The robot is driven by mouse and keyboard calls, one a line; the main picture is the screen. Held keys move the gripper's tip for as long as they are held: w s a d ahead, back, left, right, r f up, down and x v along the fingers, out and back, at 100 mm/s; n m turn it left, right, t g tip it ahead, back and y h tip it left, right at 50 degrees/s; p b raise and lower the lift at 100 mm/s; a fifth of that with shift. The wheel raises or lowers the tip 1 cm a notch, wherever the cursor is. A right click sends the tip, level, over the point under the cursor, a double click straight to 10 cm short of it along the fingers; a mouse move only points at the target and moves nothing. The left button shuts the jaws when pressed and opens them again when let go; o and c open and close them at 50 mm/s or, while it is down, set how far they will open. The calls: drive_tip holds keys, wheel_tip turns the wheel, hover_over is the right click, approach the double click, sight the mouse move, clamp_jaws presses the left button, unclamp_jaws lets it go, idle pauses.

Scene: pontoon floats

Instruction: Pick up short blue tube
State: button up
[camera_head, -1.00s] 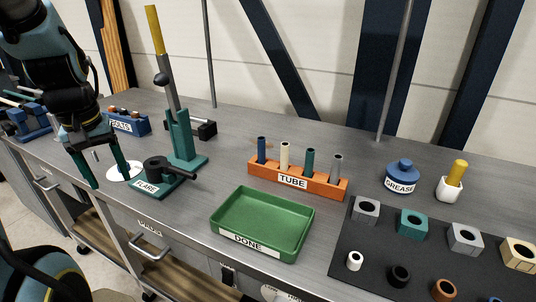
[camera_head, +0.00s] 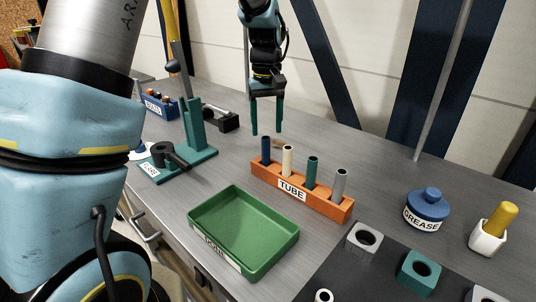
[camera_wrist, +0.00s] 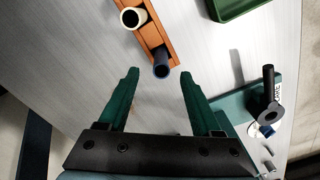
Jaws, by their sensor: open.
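The short blue tube (camera_head: 266,149) stands upright in the left-end slot of the orange rack labelled TUBE (camera_head: 322,203). Its open top also shows in the wrist view (camera_wrist: 161,70), at the rack's near end. My gripper (camera_head: 267,131) is open and empty, fingers pointing down, above and a little behind the blue tube in the head view. In the wrist view the blue tube lies beyond and between the two green fingertips (camera_wrist: 157,72), with no visible contact. Cream (camera_head: 288,160), teal (camera_head: 312,171) and grey (camera_head: 339,184) tubes stand in the same rack.
A green tray (camera_head: 243,232) lies in front of the rack. The teal flare tool (camera_head: 196,140) with its tall lever stands left. A blue grease pot (camera_head: 427,208), a white cup with a yellow handle (camera_head: 489,232) and a dark mat with blocks (camera_head: 345,266) are right.

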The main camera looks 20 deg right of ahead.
sight(266, 137)
drive_tip(key=shift+w+a+f+p, duration=0.1)
drive_tip(key=shift+f+p, duration=0.55)
drive_tip(key=shift+f, duration=0.85)
drive_tip(key=shift+w+f+p, duration=0.1)
drive_tip(key=shift+f+p, duration=0.55)
drive_tip(key=shift+f, duration=0.8)
drive_tip(key=shift+c, duration=0.4)
clamp_jaws()
